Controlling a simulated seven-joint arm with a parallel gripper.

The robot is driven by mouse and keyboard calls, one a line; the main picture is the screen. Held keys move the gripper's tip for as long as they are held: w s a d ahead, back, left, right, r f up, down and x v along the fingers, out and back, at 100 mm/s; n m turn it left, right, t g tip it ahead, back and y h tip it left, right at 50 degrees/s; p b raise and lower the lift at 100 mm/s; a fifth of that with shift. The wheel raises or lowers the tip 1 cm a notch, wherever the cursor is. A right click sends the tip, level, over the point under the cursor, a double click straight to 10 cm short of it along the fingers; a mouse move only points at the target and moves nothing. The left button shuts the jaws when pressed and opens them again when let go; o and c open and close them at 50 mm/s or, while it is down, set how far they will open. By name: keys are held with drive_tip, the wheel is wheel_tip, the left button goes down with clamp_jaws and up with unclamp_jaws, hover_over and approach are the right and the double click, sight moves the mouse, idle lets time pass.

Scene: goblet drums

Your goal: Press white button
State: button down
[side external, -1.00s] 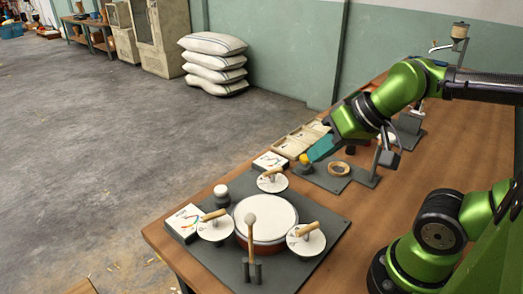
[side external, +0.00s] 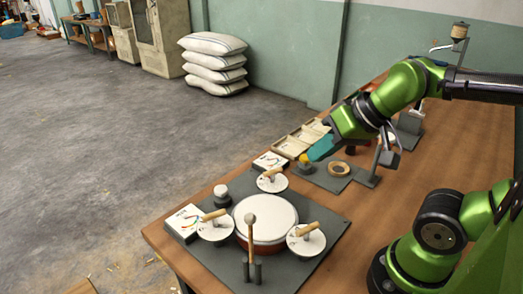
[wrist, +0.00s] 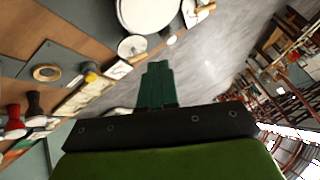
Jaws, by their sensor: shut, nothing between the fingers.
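The white button (side external: 221,190) is a small white cap on a dark round base. It stands on the dark board (side external: 330,222), at the left of the drum (side external: 266,216). In the wrist view a small white shape (wrist: 172,39) near the board's edge appears to be this button. My gripper (side external: 320,149) has teal fingers, shut and empty. It hangs in the air above the table, to the right of the button and well apart from it. The fingers also show in the wrist view (wrist: 158,65).
Cymbals with wooden handles surround the drum, one at left (side external: 214,230), one at right (side external: 306,243), one behind (side external: 272,185). An upright mallet (side external: 251,238) stands in front. A yellow button (side external: 304,159) and a tape roll (side external: 339,168) lie near my gripper.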

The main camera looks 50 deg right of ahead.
drive_tip(key=w+d+f+n+g+h, duration=0.1)
drive_tip(key=w+f+n, duration=0.25)
drive_tip(key=w, duration=0.35)
drive_tip(key=w+d+f+n+h, duration=0.1)
drive_tip(key=w+f+n+h, duration=0.1)
drive_tip(key=w+f+n, duration=0.3)
drive_tip(key=w+a+n+t+y, duration=0.2)
drive_tip(key=w+a+n, duration=0.4)
drive_tip(key=w, duration=0.6)
drive_tip(key=shift+w+a+r+n+t+y, duration=0.25)
drive_tip(key=shift+a+n+t+y, duration=0.15)
drive_tip(key=shift+n+y, duration=0.1)
drive_tip(key=shift+f, duration=0.15)
